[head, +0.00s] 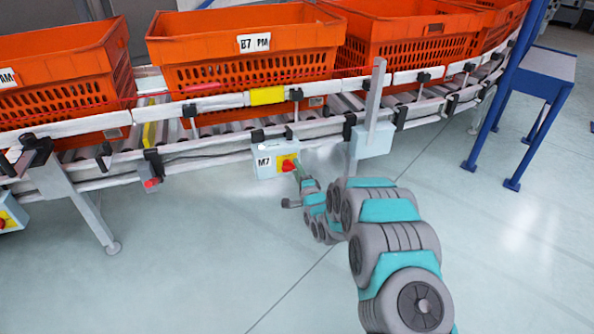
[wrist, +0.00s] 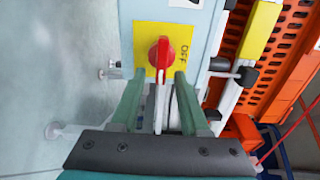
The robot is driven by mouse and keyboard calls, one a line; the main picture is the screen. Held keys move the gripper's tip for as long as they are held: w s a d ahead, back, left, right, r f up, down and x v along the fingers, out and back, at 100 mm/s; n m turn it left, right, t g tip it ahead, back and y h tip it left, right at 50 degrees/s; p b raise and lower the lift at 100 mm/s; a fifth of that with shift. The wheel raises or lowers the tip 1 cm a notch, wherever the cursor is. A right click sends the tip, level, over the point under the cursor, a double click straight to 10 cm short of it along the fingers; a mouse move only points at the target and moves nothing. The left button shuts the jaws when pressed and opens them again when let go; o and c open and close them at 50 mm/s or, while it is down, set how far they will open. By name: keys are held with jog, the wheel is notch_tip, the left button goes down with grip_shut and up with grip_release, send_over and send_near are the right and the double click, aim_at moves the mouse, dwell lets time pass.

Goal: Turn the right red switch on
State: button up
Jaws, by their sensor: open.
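The right red switch (head: 289,165) is on a yellow plate on a grey box (head: 270,165) marked M7, mounted under the conveyor rail. In the wrist view the red switch knob (wrist: 161,55) sits on its yellow plate, with the word OFF printed beside it. Its handle lies along the picture's vertical. My gripper (wrist: 159,77) is open, with one green fingertip on each side of the knob's lower end. I cannot tell whether the fingers touch it. In the head view my gripper (head: 299,172) is at the box front. Another red switch (head: 2,222) is at the left edge.
Orange totes (head: 240,60) stand on the roller conveyor above the box. A grey post with a box (head: 372,142) stands right of the switch, close behind my arm. A blue-legged table (head: 540,75) is at the right. The floor in front is clear.

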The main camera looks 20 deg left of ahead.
jog(key=shift+s+d, duration=0.1)
jog(key=v, duration=0.7)
jog(key=shift+s+d, duration=0.15)
jog(key=shift+s, duration=0.05)
dwell(0.3)
